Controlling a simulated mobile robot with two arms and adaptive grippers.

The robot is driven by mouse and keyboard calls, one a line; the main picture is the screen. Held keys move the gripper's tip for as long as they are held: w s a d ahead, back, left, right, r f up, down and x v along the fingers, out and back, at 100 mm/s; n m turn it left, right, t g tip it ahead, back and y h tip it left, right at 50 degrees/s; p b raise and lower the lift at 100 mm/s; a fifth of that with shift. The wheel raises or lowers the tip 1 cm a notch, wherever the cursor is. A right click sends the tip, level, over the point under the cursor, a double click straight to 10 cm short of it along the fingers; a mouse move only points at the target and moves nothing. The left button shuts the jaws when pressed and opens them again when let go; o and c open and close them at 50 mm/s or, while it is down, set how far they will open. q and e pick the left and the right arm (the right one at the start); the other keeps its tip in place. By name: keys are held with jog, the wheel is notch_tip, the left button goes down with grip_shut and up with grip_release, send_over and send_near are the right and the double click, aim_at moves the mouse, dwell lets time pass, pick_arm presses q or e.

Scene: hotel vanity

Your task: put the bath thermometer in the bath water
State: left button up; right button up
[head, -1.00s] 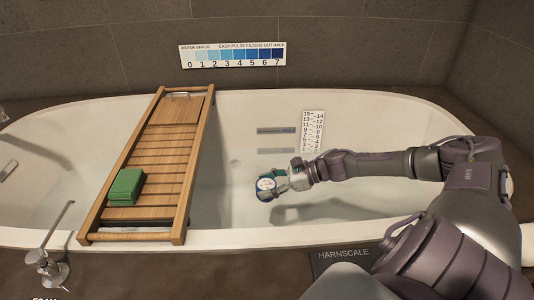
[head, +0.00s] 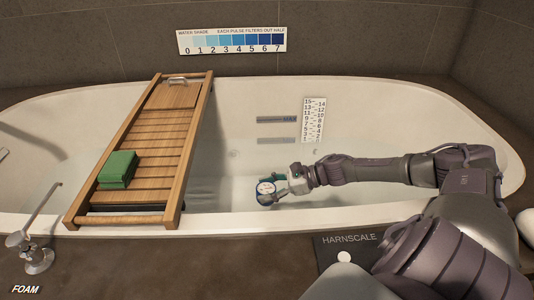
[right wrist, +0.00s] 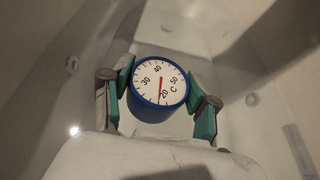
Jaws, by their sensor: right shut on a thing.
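The bath thermometer (head: 266,190), a round white dial with a blue rim, is in my right gripper (head: 281,186) over the inside of the bathtub. In the right wrist view the thermometer (right wrist: 160,82) sits between the two green-padded fingers, its dial facing the camera and its red needle near 20. The bath water (head: 235,175) is clear and hard to make out; a strip marked MAX (head: 276,119) seems to mirror in it. I cannot tell whether the thermometer touches the water. My left gripper is not in view.
A wooden caddy (head: 152,140) with a green folded cloth (head: 118,170) spans the tub's left part. A chrome fixture (head: 37,250) stands at front left. A numbered scale (head: 314,120) is on the far tub wall.

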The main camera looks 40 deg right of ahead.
jog(key=o, duration=1.3)
jog(key=shift+s+d, duration=0.1)
jog(key=shift+s+d+r, duration=0.1)
jog(key=shift+s+d, duration=0.1)
jog(key=v, duration=1.1)
jog(key=shift+d, duration=0.1)
